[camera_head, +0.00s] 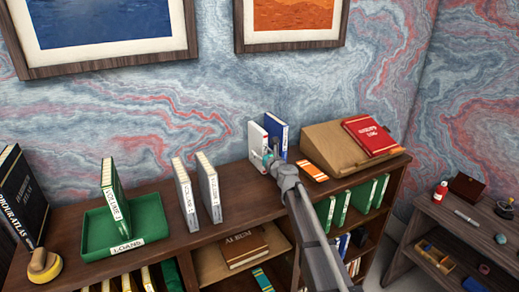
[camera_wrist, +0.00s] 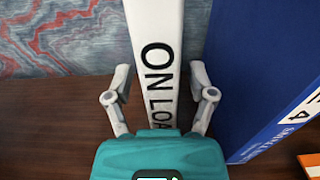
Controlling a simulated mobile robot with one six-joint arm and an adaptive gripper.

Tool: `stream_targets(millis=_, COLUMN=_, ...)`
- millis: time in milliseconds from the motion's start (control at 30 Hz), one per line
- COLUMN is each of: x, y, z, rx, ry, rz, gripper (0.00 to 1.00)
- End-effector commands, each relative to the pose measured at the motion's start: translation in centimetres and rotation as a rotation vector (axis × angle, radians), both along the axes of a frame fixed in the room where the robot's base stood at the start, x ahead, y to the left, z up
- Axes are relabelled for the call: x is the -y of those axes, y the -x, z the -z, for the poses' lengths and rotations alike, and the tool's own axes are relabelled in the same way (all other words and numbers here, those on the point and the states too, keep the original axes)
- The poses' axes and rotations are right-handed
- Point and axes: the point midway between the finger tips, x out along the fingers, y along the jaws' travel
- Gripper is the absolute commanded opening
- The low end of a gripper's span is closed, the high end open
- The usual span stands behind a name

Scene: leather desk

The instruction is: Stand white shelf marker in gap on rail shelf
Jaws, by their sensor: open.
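The white shelf marker (camera_head: 257,147), lettered "ON LOA…" in the wrist view (camera_wrist: 157,40), stands upright on the wooden shelf top, left of a blue book (camera_head: 277,133). My gripper (camera_head: 270,158) is at its front and open. In the wrist view its fingers (camera_wrist: 160,85) show on either side of the marker, with no clear grip on it. The marker's lower part is hidden behind my gripper. Two grey-white upright volumes (camera_head: 184,195) and (camera_head: 209,188) stand left on the shelf top (camera_head: 160,225), with a narrow gap between them.
A green tray (camera_head: 95,233) holding a green book and a dark atlas (camera_head: 20,195) stand at left. A wooden sloped stand (camera_head: 322,143) with a red book (camera_head: 370,135) is at right. The blue book (camera_wrist: 262,75) stands close to my right finger. Shelf top between the volumes and marker is clear.

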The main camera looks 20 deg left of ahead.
Motion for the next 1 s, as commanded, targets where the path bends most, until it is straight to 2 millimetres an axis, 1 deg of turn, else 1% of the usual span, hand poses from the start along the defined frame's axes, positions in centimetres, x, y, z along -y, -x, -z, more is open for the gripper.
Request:
stream_targets(millis=33, x=-0.55, y=-0.62, z=0.0, rx=0.0, ry=0.0, rz=0.0, gripper=0.71)
stream_targets(millis=200, x=-1.23, y=-1.16, z=-0.01, rx=0.0, ry=0.0, rz=0.001, gripper=0.71)
stream_targets(millis=767, x=-1.3, y=-1.06, z=0.0, rx=0.0, ry=0.0, rz=0.0, gripper=0.71)
stream_targets(millis=800, x=-1.3, y=-1.06, z=0.0, rx=0.0, ry=0.0, rz=0.0, gripper=0.64)
stream_targets(millis=967, x=-1.34, y=-1.05, z=0.0, rx=0.0, ry=0.0, rz=0.0, gripper=0.34)
stream_targets(millis=1000, x=-1.34, y=-1.05, z=0.0, rx=0.0, ry=0.0, rz=0.0, gripper=0.27)
